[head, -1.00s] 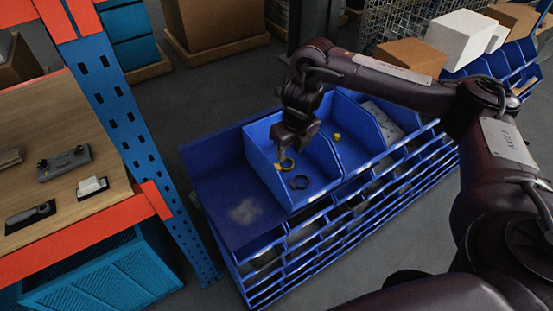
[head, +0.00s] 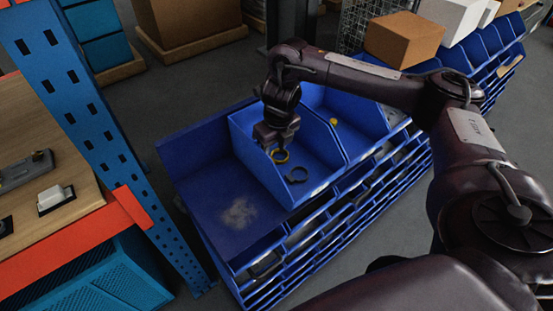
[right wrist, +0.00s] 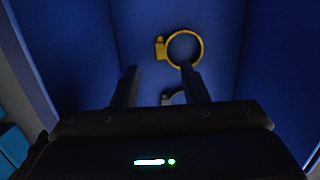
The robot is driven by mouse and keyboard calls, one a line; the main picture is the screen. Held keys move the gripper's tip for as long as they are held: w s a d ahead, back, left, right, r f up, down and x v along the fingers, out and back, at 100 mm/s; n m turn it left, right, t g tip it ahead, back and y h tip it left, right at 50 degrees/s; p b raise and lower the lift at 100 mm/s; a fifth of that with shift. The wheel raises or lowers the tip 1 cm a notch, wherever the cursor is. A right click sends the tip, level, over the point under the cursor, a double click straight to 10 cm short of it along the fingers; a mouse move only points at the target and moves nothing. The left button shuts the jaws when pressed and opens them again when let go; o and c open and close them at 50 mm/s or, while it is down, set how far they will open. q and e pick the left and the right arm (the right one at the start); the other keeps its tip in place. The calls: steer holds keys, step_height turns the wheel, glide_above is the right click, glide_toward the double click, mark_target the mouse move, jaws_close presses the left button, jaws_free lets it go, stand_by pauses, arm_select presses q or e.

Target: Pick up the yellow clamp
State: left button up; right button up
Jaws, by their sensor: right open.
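The yellow clamp (head: 281,160) is a ring with a small tab, lying in the blue bin (head: 318,186) near the black ring. My right gripper (head: 272,148) is over this bin, beside and partly in front of the clamp. In the right wrist view, the clamp (right wrist: 160,48) lies beyond the open fingertips of my right gripper (right wrist: 158,72), toward the right finger. That fingertip overlaps the lower edge of the ring in the picture. Nothing is held between the fingers. My left gripper is not in view.
A black ring (head: 297,180) lies in the same bin; the right finger partly hides it in the wrist view. A small yellow thing (head: 334,122) is in the neighbouring bin. Bin walls surround the gripper. An orange and blue rack (head: 75,85) stands at left.

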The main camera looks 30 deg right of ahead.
mark_target(273, 154)
steer(key=f, duration=0.2)
steer(key=w+f+p, duration=0.1)
steer(key=shift+d+f+p, duration=0.1)
steer(key=shift+f+p, duration=0.2)
steer(key=shift+f, duration=0.05)
steer(key=shift+w+f, duration=0.1)
steer(key=shift+f, duration=0.4)
jaws_close()
